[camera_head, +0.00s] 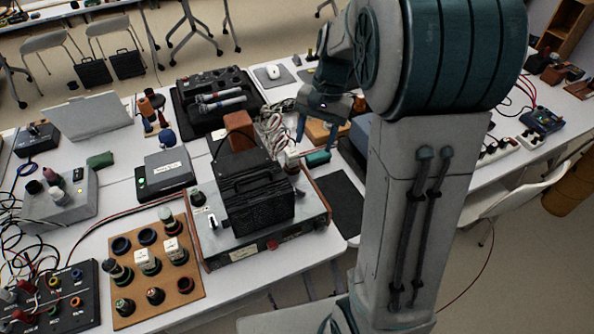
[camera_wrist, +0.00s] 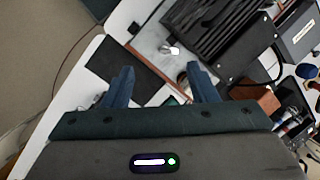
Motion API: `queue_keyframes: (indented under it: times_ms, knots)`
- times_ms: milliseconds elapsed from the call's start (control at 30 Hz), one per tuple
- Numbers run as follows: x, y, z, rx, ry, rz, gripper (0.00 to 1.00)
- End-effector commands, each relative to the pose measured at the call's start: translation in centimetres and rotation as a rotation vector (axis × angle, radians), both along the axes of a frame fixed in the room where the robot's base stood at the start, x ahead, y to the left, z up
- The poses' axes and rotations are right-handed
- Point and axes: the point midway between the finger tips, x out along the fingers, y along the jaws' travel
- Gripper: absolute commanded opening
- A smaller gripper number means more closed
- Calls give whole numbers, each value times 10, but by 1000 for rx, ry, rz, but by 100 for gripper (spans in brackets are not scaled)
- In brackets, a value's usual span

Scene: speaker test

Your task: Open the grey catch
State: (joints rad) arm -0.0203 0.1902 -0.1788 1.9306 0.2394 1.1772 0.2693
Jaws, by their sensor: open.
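A grey unit (camera_head: 235,235) with wooden side edges stands on the table, with a black box on its top. A small pale lever (camera_head: 292,156) at its back right corner may be the grey catch; it also shows in the wrist view (camera_wrist: 171,50). A second pale lever (camera_head: 212,221) stands at the unit's front left; I cannot tell which one is the catch. My gripper (camera_head: 317,135) is open and empty, above and behind the back right corner. In the wrist view its fingers (camera_wrist: 158,70) point towards the first lever, apart from it.
The black box (camera_head: 258,205) covers much of the unit's top. A brown block (camera_head: 239,129) and pale coiled cables (camera_head: 275,130) are close behind. A wooden board with several knobs (camera_head: 190,270) stands front left. A dark mat (camera_head: 347,205) lies to the right.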

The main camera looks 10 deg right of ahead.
Motion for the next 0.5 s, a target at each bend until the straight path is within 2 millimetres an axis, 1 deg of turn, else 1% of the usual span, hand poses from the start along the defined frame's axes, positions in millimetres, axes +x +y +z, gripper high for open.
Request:
queue_keyframes:
  times_ms: [33, 100, 200, 300, 400, 500]
  knots:
    - [13, -3, -15, 5, 40, -33, 53]
    - [28, -6, -30, 13, 86, -79, 53]
    - [46, -10, -50, 19, 144, -134, 53]
    - [58, -13, -67, 21, 186, -175, 53]
    - [65, -15, -77, 22, 212, -199, 53]
    - [68, -15, -83, 22, 225, -211, 53]
